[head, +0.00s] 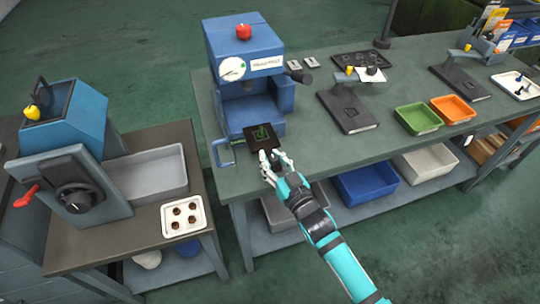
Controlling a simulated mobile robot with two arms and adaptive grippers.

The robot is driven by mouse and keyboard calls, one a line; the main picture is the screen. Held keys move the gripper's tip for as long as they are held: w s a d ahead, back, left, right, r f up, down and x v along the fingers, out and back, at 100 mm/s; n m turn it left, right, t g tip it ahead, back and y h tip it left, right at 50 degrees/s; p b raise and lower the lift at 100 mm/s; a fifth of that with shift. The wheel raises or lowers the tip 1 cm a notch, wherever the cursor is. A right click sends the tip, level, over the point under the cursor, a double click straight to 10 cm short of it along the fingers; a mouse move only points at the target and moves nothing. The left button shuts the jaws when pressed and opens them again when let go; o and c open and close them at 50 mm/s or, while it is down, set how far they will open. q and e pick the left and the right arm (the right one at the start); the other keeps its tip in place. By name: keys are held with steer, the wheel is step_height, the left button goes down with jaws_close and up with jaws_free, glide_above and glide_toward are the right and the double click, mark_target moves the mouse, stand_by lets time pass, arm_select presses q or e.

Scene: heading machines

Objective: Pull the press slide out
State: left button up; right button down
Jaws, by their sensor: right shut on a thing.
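The blue press (247,62) stands on the grey-green bench, with a red knob on top, a white dial and a black-knobbed lever at its right. The fingers hide the exact grip point. My left gripper is not in view.
Right along the bench are dark fixtures (347,108), a green tray (418,119) and an orange tray (453,109). A second machine (73,130) with a white tray (183,216) stands left.

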steer(key=c, duration=1.4)
jaws_free()
steer(key=shift+d, duration=0.25)
steer(key=o, duration=0.3)
steer(key=shift+w+d, duration=0.1)
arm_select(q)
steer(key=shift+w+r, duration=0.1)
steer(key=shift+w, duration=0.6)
arm_select(e)
steer(key=v, duration=1.2)
